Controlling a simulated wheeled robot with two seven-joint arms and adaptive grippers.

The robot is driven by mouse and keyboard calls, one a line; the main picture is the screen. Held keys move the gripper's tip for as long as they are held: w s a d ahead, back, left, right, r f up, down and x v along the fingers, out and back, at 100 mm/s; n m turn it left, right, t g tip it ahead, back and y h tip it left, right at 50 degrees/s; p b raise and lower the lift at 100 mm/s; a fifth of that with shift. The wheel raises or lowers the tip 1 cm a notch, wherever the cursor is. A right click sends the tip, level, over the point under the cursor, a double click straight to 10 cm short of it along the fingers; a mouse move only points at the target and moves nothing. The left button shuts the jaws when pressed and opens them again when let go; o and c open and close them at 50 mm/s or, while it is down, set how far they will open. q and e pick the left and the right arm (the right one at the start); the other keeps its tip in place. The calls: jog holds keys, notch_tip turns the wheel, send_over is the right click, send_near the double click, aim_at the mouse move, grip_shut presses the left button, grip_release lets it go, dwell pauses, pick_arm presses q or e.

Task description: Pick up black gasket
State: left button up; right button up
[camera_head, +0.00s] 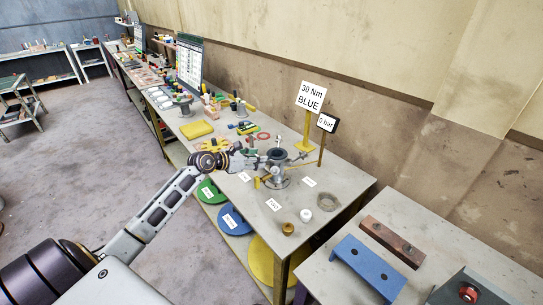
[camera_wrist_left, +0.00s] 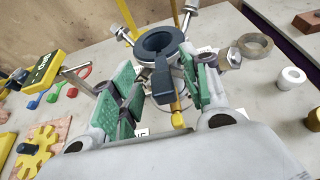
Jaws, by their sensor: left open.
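A dark ring with a flat tab, which looks like the black gasket (camera_wrist_left: 156,43), lies on top of the metal pipe stand in the left wrist view. In the head view the dark ring (camera_head: 277,154) tops the grey stand (camera_head: 275,178) on the workbench. My left gripper (camera_head: 254,160) is just left of the ring. In the left wrist view its green-padded fingers (camera_wrist_left: 165,78) are apart, with the tab between them. I cannot tell whether either pad touches the tab. My right gripper is not in view.
A yellow signpost (camera_head: 306,130) and a small display (camera_head: 327,123) stand behind the stand. A blue block (camera_head: 366,267) lies on the nearer table.

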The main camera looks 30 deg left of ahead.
pick_arm(q)
jog(key=shift+w+d+f, duration=0.15)
jog(key=shift+w, duration=0.15)
jog(key=shift+c, duration=0.3)
grip_shut()
